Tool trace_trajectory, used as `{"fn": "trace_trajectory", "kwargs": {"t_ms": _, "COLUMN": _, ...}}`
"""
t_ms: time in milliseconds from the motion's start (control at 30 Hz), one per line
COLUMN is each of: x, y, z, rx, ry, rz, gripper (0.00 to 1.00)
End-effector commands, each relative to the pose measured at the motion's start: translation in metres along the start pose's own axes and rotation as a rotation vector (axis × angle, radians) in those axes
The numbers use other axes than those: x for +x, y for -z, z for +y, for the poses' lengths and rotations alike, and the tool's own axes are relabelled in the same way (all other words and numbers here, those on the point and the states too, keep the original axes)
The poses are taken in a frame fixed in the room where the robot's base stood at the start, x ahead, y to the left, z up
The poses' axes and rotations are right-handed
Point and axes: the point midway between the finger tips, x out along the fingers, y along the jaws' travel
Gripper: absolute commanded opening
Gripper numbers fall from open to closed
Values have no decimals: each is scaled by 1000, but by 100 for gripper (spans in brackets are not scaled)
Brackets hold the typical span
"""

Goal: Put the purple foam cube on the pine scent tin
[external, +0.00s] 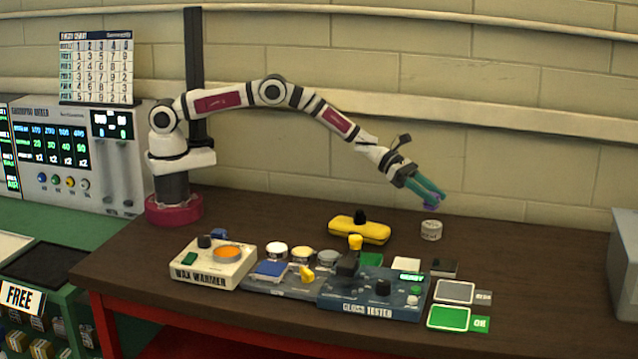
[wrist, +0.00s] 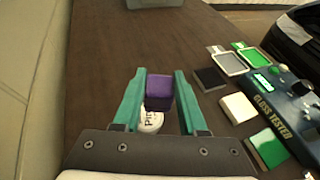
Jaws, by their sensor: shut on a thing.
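My gripper (external: 434,194) is shut on the purple foam cube (wrist: 159,88) and holds it in the air between its teal fingers. In the external view only a bit of the cube (external: 431,206) shows at the fingertips. The pine scent tin (external: 431,231), a small pale round tin, stands on the brown bench just below the gripper, with a visible gap under the cube. In the wrist view the tin (wrist: 151,122) shows behind the cube, partly hidden by it, with part of its lettering visible.
A yellow case (external: 358,231) lies left of the tin. The gloss tester (external: 372,295), a white block (external: 407,265) and a black block (external: 443,268) are nearer the front. The wax warmer (external: 214,264) is farther left. Bare bench lies right of the tin, up to a grey box (external: 624,260).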

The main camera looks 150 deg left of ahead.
Motion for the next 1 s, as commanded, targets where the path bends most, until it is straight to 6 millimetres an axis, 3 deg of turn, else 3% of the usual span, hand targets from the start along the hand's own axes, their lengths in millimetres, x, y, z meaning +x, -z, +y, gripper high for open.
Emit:
{"fn": "trace_trajectory", "kwargs": {"t_ms": 100, "x": 4, "y": 10, "z": 13, "rx": 0, "ry": -1, "rz": 0, "gripper": 0}}
{"fn": "trace_trajectory", "kwargs": {"t_ms": 300, "x": 18, "y": 42, "z": 14, "rx": 0, "ry": 0, "rz": 0, "gripper": 0}}
{"fn": "trace_trajectory", "kwargs": {"t_ms": 633, "x": 19, "y": 46, "z": 14, "rx": 2, "ry": 0, "rz": 0, "gripper": 0}}
{"fn": "trace_trajectory", "kwargs": {"t_ms": 667, "x": 19, "y": 46, "z": 14, "rx": 2, "ry": 0, "rz": 0, "gripper": 45}}
{"fn": "trace_trajectory", "kwargs": {"t_ms": 700, "x": 19, "y": 46, "z": 14, "rx": 2, "ry": 0, "rz": -1, "gripper": 52}}
{"fn": "trace_trajectory", "kwargs": {"t_ms": 800, "x": 19, "y": 46, "z": 14, "rx": 2, "ry": 0, "rz": -1, "gripper": 70}}
{"fn": "trace_trajectory", "kwargs": {"t_ms": 1000, "x": 19, "y": 46, "z": 14, "rx": 2, "ry": 0, "rz": 0, "gripper": 71}}
